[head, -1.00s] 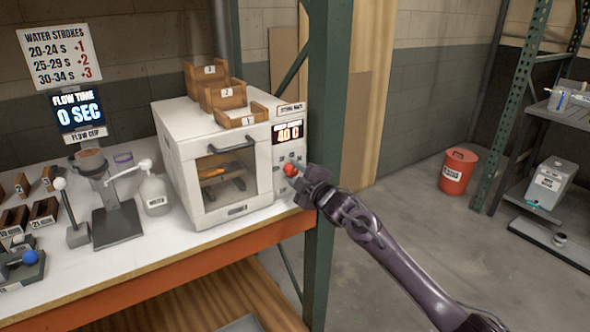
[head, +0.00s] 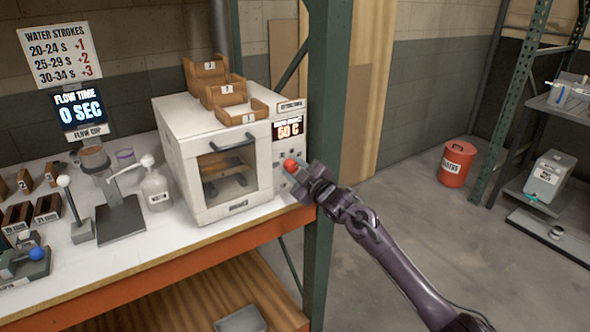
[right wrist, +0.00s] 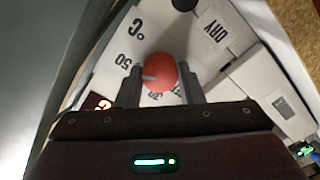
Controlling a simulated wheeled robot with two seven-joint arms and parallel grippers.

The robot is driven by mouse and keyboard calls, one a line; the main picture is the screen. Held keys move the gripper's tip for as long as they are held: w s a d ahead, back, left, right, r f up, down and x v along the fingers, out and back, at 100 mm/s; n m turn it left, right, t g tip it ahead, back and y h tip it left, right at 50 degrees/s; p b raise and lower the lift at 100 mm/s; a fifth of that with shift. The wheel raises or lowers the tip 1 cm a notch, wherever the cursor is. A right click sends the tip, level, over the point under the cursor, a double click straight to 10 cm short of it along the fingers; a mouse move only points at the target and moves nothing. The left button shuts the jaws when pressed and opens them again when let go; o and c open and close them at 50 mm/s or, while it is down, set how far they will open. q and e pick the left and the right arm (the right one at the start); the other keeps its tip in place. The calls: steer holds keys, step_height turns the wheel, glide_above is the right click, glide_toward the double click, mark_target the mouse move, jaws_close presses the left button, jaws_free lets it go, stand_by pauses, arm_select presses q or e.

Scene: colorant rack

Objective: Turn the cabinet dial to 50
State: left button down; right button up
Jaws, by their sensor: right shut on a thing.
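The white cabinet (head: 215,205) stands at the right end of the bench, with a window in its door. Its red dial (head: 290,165) is on the front panel, below a lit display (head: 289,128) that appears to read 50 C, slightly blurred. My right gripper (head: 296,171) is shut on the dial. In the right wrist view, the red dial (right wrist: 164,71) sits between the two fingers of the gripper (right wrist: 161,84). The dial's pale pointer is at its left, toward the printed 50 mark (right wrist: 123,62). My left gripper is not in view.
A green rack post (head: 325,130) stands just right of the cabinet, close to my right gripper. Wooden bins (head: 221,94) sit on the cabinet. A flow cup stand (head: 119,220) and a bottle (head: 156,190) stand left of it. A red bin (head: 457,163) is on open floor.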

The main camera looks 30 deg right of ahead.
steer(key=shift+f, duration=0.1)
steer(key=o, duration=1)
steer(key=s+b, duration=0.1)
steer(key=s, duration=0.6)
steer(key=shift+s+d, duration=0.35)
steer(key=shift+s, duration=0.05)
